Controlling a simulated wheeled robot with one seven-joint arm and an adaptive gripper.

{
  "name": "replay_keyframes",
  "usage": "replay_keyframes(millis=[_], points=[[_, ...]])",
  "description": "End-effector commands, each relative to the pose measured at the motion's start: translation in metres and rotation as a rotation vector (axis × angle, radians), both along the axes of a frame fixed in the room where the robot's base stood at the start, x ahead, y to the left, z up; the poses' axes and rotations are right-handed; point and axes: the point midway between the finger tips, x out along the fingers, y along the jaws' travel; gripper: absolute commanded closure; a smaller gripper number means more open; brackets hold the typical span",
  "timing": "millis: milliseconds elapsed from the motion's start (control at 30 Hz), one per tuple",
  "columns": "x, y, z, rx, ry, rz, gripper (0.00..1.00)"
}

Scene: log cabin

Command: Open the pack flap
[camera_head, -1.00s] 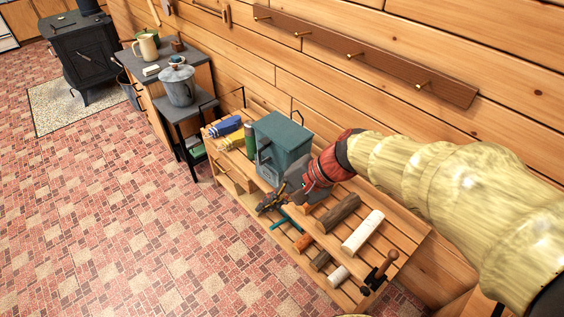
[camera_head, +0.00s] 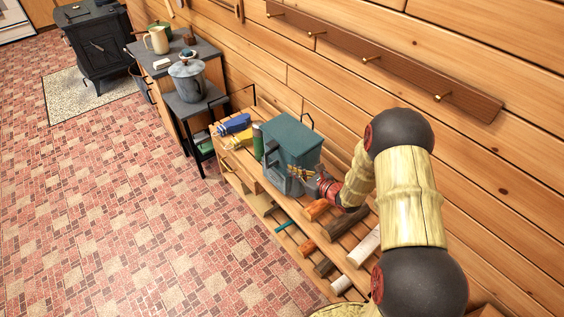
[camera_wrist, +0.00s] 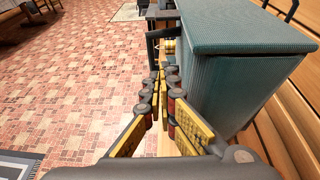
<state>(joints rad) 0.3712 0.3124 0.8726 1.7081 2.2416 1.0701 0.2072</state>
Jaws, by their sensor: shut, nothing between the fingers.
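The pack is a teal, box-shaped bag (camera_head: 291,142) standing upright on the slatted wooden bench, with a flat top. It has a grey front part facing the room, and a dark loop stands up behind its top. In the wrist view the pack (camera_wrist: 240,75) fills the right side, its top edge overhanging its side. My gripper (camera_head: 302,173) is at the pack's right front edge, low on that side. In the wrist view my gripper (camera_wrist: 163,80) is shut and empty, its fingers pointing along the pack's side near a dark bar. Whether the fingers touch the pack cannot be told.
The bench (camera_head: 232,176) also holds a blue roll (camera_head: 234,124), a yellow roll (camera_head: 238,138), a green bottle (camera_head: 257,141) and several logs (camera_head: 350,221). A grey pot (camera_head: 187,82) stands on a side table beyond. A peg rail (camera_head: 390,62) runs along the wall. The brick-patterned floor is clear.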

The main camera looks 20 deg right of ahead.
Motion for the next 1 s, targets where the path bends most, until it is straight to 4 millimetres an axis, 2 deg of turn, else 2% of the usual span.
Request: replay_keyframes(millis=[567, 800, 1000], points=[[0.082, 0.041, -0.033, -0.002, -0.003, 0.004, 1.00], [0.083, 0.040, -0.002, -0.002, -0.004, 0.002, 1.00], [0.082, 0.040, 0.009, -0.001, -0.001, 0.003, 1.00]])
